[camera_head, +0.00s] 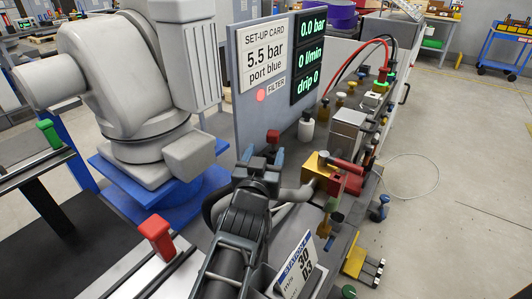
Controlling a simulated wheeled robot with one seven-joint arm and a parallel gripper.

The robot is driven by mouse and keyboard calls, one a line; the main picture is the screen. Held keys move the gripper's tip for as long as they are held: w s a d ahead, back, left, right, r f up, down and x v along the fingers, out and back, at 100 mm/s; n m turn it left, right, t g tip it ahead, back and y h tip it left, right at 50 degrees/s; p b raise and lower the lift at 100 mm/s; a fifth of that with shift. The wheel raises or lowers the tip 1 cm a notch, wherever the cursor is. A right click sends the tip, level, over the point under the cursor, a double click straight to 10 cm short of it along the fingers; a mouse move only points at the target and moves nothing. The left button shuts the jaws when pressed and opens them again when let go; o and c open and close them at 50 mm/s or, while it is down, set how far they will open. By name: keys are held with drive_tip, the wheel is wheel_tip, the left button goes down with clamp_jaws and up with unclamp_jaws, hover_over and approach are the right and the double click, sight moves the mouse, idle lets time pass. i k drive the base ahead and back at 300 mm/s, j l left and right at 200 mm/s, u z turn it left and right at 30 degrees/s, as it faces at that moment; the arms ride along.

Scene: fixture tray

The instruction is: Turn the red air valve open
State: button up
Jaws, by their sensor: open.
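A red lever-like handle (348,165), which looks like the air valve's, lies across the fittings beside a gold block (317,166) on the bench at right of centre. A second red part sits just below it, and I cannot tell how the two join. My gripper (259,162), dark grey, appears at the end of the black arm rising from the bottom. It is open, left of the gold block and apart from the red handle. The display (309,55) reads 0.0 bar, 0 l/min and drip 0. The set-up card (265,53) reads 5.5 bar, port blue.
A red FILTER lamp (260,95) glows on the grey panel. A silver box (347,130), small bottles and hoses crowd the bench behind the handle. A printed label plate (297,265) stands near my arm. A large white robot-like machine (130,80) stands left. Open floor lies right.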

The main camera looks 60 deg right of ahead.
sight(339, 165)
drive_tip(key=j+z, duration=0.35)
drive_tip(key=j, duration=0.2)
drive_tip(key=k+j+z, duration=0.15)
drive_tip(key=j+z, duration=0.25)
drive_tip(key=j, duration=0.15)
